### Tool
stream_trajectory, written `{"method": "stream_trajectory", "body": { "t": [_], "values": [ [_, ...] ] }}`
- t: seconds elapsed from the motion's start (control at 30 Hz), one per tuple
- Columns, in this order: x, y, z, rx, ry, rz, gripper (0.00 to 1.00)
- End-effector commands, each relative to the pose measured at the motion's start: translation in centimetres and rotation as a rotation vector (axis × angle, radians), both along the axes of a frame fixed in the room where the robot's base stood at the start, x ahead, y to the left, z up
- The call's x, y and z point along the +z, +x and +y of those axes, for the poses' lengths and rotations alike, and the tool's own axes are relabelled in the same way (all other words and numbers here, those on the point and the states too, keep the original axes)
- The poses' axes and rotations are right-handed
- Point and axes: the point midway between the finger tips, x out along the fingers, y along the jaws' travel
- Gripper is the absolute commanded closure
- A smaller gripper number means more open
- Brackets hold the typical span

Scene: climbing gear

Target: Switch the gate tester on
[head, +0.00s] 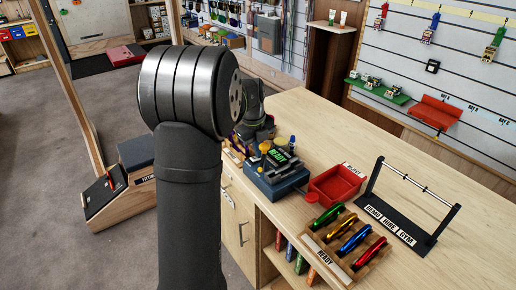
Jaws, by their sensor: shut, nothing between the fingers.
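The gate tester (276,184) appears to be the blue-and-dark-grey box on the wooden bench, just right of my arm. Its small display (279,157) shows a green patch with dark lettering too small to read surely. A yellow knob-like part (265,147) stands at its back left and a blue-topped part at its back right. I cannot make out its power switch or the switch's position. My large dark arm link fills the left middle of the picture. A dark wrist part of mine shows behind the tester; my gripper's fingers are hidden.
A red tray (335,186) sits right of the tester. In front, a wooden rack (320,248) labelled READY holds several coloured carabiners. A black stand with a metal bar (405,232) stands at the right. The bench (330,128) is clear behind the red tray.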

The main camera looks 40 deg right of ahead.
Motion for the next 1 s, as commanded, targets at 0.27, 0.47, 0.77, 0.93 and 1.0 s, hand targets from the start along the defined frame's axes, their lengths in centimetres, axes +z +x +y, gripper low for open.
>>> {"method": "stream_trajectory", "body": {
  "t": [0.27,0.47,0.77,0.93,1.0],
  "values": [
    [0.0,0.0,1.1,0.002,0.005,0.004,1.0],
    [0.2,0.0,1.7,0.002,0.003,0.003,1.0],
    [0.4,0.0,1.6,0.001,0.001,0.001,1.0],
    [2.2,0.0,2.0,0.001,0.0,0.0,1.0],
    [3.5,0.0,2.2,0.001,-0.001,-0.001,1.0]
  ]
}}
